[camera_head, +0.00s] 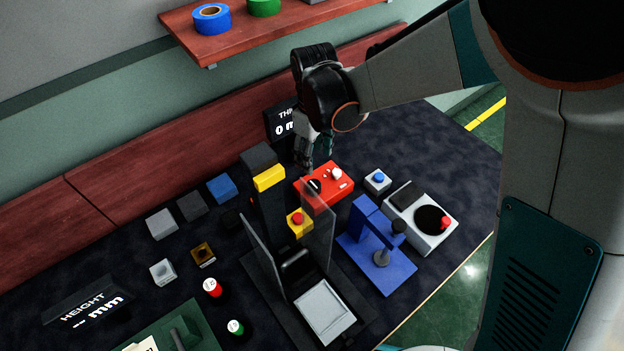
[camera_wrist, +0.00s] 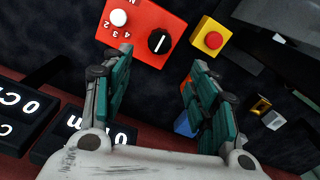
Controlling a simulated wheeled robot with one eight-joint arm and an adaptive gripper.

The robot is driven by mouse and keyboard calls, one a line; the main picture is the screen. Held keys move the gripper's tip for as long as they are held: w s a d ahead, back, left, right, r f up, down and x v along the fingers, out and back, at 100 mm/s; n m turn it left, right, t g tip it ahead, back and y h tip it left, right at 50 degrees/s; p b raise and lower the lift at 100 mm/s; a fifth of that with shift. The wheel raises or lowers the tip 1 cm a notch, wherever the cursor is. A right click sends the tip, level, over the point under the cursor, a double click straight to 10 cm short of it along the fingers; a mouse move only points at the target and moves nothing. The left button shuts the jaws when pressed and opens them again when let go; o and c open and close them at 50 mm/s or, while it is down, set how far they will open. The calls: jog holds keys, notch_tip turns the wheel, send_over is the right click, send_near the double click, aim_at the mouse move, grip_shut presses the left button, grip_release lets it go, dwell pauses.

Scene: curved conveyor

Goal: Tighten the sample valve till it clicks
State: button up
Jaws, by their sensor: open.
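A red box (camera_head: 341,188) stands on the dark table below my gripper (camera_head: 314,158); no part is legibly marked as the sample valve. In the wrist view the red box (camera_wrist: 151,18) carries a round black knob (camera_wrist: 160,41) with a white line. Beside it is a white button (camera_wrist: 119,18) with printed digits. My gripper (camera_wrist: 160,68) is open and empty. Its two fingers frame the black knob in the wrist view, and the knob looks apart from them. In the head view the knob (camera_head: 314,186) is just below the fingertips.
A yellow box with a red button (camera_head: 298,219) and a clear-sided black fixture (camera_head: 262,268) stand in front. A shelf (camera_head: 260,33) hangs behind.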

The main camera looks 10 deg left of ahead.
aim_at(313, 184)
notch_tip(313, 184, down, 12)
jog(key=b, duration=0.3)
jog(key=shift+b, duration=0.35)
jog(key=shift+c, duration=0.3)
jog(key=c, duration=1)
